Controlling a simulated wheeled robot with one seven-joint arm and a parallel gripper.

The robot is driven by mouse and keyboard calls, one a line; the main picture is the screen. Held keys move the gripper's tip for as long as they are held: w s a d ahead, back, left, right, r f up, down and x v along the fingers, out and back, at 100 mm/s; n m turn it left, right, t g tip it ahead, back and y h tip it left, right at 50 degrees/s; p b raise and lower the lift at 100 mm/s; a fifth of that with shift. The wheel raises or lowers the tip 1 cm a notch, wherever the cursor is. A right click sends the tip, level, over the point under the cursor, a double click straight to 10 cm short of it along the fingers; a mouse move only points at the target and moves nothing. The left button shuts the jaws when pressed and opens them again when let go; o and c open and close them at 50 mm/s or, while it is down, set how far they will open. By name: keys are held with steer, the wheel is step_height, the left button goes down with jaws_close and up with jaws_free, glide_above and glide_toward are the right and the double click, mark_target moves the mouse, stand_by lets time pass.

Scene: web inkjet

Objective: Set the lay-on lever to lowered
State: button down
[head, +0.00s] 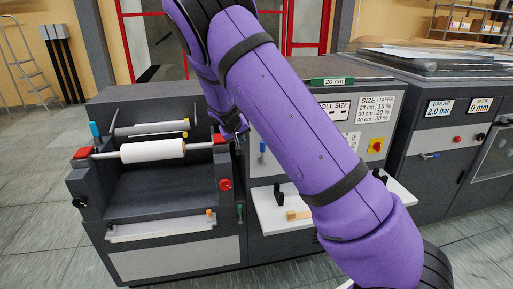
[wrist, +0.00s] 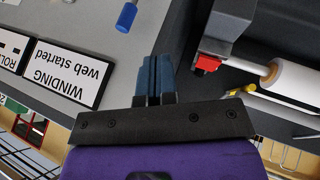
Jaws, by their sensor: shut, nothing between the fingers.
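My gripper (wrist: 155,78) is shut and empty, its blue fingers together in the wrist view. In the head view the gripper (head: 241,137) is partly hidden behind my purple arm, close to the right end of the white roll (head: 152,151). Several small handles show: a blue one (head: 95,130) at the upper left of the winder, a yellow one (head: 186,124) by the thin upper roller (head: 150,129), and a blue one (head: 262,152) on the grey panel. The panel handle also shows in the wrist view (wrist: 126,16). I cannot tell which is the lay-on lever.
Red blocks (head: 82,153) sit at the roll's ends; one shows in the wrist view (wrist: 207,63). A red button (head: 225,185) is on the winder's front. A white shelf (head: 272,218) juts out at lower right.

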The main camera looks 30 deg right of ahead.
steer(key=shift+f, duration=0.1)
steer(key=w+d+f, duration=0.3)
steer(key=d+f, duration=0.4)
steer(key=d, duration=0.1)
steer(key=shift+w+d+f, duration=0.3)
steer(key=shift+d+f, duration=0.05)
steer(key=shift+f, duration=0.05)
